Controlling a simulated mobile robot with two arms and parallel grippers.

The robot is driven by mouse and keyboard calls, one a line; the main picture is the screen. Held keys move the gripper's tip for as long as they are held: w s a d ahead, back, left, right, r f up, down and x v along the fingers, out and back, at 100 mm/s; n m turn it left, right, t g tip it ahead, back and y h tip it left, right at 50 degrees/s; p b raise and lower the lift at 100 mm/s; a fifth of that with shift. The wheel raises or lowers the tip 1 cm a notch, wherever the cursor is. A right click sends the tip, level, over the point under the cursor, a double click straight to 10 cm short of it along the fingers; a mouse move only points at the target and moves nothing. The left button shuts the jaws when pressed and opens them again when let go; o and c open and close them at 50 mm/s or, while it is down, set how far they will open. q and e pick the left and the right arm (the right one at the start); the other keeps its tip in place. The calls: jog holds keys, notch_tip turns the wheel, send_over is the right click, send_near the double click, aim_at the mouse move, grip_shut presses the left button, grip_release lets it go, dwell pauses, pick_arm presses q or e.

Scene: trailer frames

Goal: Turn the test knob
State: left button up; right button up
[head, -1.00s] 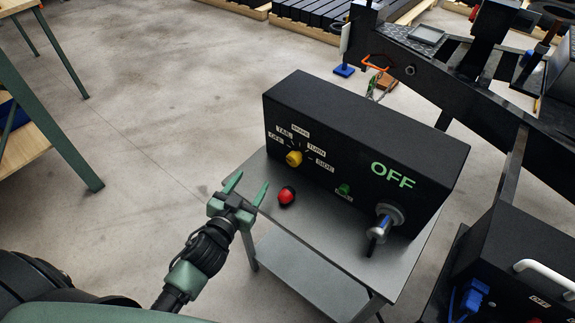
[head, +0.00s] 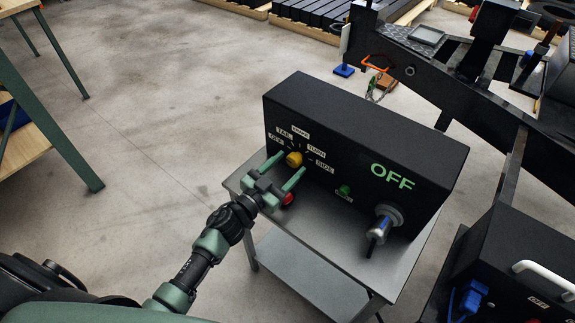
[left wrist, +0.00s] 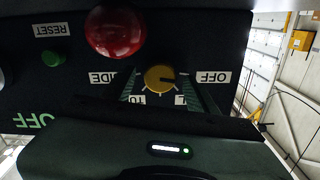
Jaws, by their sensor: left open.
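The yellow test knob (head: 294,159) is on the front of the black control box (head: 350,130), ringed by labels such as OFF, TAIL, TURN and SIDE. In the left wrist view the knob (left wrist: 160,79) appears upside down, its dark mark towards the OFF label (left wrist: 214,77). My left gripper (head: 293,163) is open in front of the box. Its two green fingers reach towards the knob, one on each side of it. I cannot tell whether they touch it. My right gripper is not in view.
A red button (head: 288,199) is just below the left gripper, partly hidden; it looms close in the left wrist view (left wrist: 115,32). A green RESET button (head: 343,190) and a silver connector (head: 384,223) are further right. The box stands on a grey metal cart (head: 330,235).

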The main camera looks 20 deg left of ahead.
pick_arm(q)
jog(key=shift+w, duration=0.1)
grip_shut()
dwell(0.3)
jog(key=m+b, duration=0.1)
jog(key=m, duration=0.4)
jog(key=shift+f+m, duration=0.1)
jog(key=shift+m, duration=0.3)
jog(key=m+b, duration=0.1)
jog(key=m, duration=0.5)
jog(key=shift+b, duration=0.3)
jog(key=m+b, duration=0.2)
jog(key=m, duration=0.4)
jog(key=shift+f+m, duration=0.1)
jog(key=shift+m, duration=0.2)
jog(key=m+b, duration=0.1)
jog(key=m, duration=0.4)
jog(key=shift+m, duration=0.3)
